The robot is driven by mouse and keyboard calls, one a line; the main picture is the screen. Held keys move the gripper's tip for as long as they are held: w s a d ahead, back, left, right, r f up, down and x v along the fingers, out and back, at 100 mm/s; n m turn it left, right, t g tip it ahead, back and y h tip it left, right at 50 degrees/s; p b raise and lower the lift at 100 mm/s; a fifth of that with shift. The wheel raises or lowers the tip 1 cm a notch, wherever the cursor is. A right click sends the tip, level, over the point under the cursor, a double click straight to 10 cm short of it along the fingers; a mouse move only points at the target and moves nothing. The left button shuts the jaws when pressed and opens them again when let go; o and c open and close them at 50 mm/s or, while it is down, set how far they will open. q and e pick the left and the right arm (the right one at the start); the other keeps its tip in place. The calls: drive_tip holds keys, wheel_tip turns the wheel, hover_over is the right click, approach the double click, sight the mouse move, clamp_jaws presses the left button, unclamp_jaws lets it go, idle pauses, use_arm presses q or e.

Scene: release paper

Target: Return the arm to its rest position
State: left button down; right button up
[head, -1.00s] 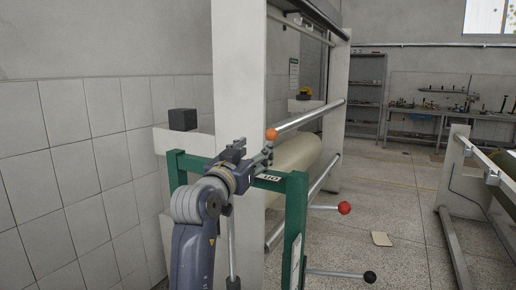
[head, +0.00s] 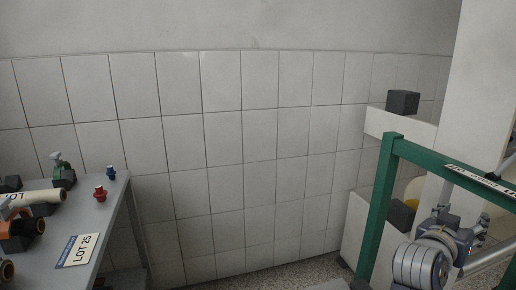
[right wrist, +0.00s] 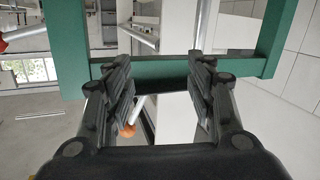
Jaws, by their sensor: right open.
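My right gripper (head: 462,222) shows at the lower right of the head view, in front of the green frame (head: 378,205) and below its top bar. In the right wrist view the right gripper (right wrist: 160,92) is open, its two black fingers wide apart with nothing held between them. The green frame's bar (right wrist: 160,72) crosses behind the fingers. An orange ball knob (right wrist: 127,130) on a rod shows near the left finger, and I cannot tell how close it is. My left gripper is out of view.
A grey table (head: 85,222) stands at the left with a "LOT 25" label (head: 77,250), rolls and small red and blue pieces. A dark block (head: 402,102) sits on a white ledge at the right. Between table and frame is open floor before a tiled wall.

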drive_tip(key=s+a+f+n+y, duration=0.2)
drive_tip(key=a+f, duration=0.1)
drive_tip(key=f, duration=0.4)
drive_tip(key=s+a+f+n+y, duration=0.1)
drive_tip(key=a+f+n+y, duration=0.15)
drive_tip(key=f, duration=0.55)
drive_tip(key=s+a+f+n+g+y, duration=0.3)
drive_tip(key=s+a+f+y, duration=0.2)
drive_tip(key=s+a+f, duration=0.6)
drive_tip(key=s+a+f+n+g+y, duration=0.35)
drive_tip(key=s+a+f, duration=0.35)
drive_tip(key=s+f, duration=0.45)
drive_tip(key=s+f+g+p, duration=0.1)
drive_tip(key=s+f, duration=0.2)
drive_tip(key=f, duration=2)
drive_tip(key=s+d+f+g, duration=0.1)
drive_tip(key=s+d+f, duration=0.2)
drive_tip(key=s+f, duration=1.3)
drive_tip(key=shift+s+n+y+p, duration=0.3)
drive_tip(key=shift+s+n+p, duration=0.15)
drive_tip(key=shift+s, duration=0.4)
